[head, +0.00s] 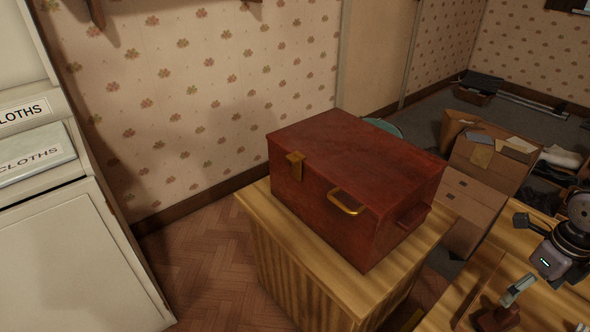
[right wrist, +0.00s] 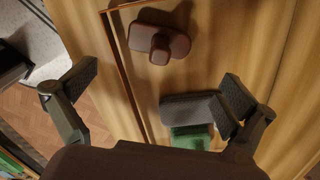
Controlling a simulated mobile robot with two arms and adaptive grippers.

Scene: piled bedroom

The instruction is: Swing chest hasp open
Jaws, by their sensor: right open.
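The reddish-brown chest (head: 352,160) sits with its lid down on a wooden cabinet in the middle of the head view. A brass hasp (head: 295,166) folds over the lid edge and lies down against the front face, near its left end. A brass loop (head: 347,209) stands out from the same face farther right. My right gripper (head: 548,304) is low at the right of the head view, well away from the chest. In the right wrist view its fingers (right wrist: 155,100) are spread wide with nothing held, facing a wooden surface. My left gripper is not in view.
A brown knobbed object (right wrist: 160,45) and a dark grey and green block (right wrist: 190,112) lie on the wood before my right gripper. The wooden cabinet (head: 290,270) bears the chest. Cardboard boxes (head: 490,160) stand behind it; a white cabinet (head: 75,255) is at left.

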